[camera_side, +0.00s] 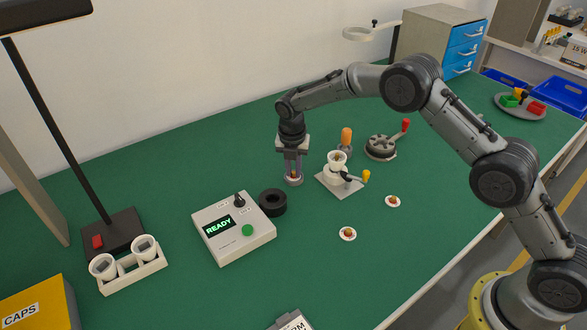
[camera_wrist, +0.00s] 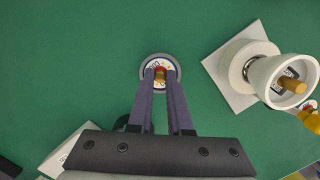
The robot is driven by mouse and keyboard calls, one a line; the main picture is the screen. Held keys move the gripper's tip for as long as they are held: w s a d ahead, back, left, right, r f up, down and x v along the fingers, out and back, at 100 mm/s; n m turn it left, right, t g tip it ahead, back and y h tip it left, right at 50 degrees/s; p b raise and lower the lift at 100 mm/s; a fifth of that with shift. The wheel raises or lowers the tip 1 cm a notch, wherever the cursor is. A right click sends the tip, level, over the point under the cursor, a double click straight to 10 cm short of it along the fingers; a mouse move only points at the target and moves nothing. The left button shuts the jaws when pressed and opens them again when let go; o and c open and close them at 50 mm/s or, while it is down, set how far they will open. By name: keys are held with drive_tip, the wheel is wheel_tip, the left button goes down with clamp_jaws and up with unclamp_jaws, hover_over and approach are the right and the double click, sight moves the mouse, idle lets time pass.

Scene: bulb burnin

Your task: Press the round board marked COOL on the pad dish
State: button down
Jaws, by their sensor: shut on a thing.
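My gripper (camera_side: 293,172) points straight down, its fingers shut on the small red and yellow part in the middle of a round white board (camera_wrist: 150,83). Dark lettering on the board is partly covered by the fingers; I cannot read it fully. The board lies inside the grey rim of the pad dish (camera_wrist: 145,61), which also shows under the fingertips in the side view (camera_side: 293,182). The board looks level and roughly centred. I cannot tell whether it touches the dish bottom.
A white cup fixture (camera_side: 337,160) with a yellow-knobbed lever stands close right. Two small round boards lie on the green table, one in front (camera_side: 348,233) and one further right (camera_side: 392,201). A black ring (camera_side: 273,202) and a READY box (camera_side: 237,228) are left.

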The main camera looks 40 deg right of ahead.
sight(294, 173)
drive_tip(key=shift+s+f, duration=0.1)
drive_tip(key=shift+f, duration=0.1)
drive_tip(key=shift+r, duration=2.7)
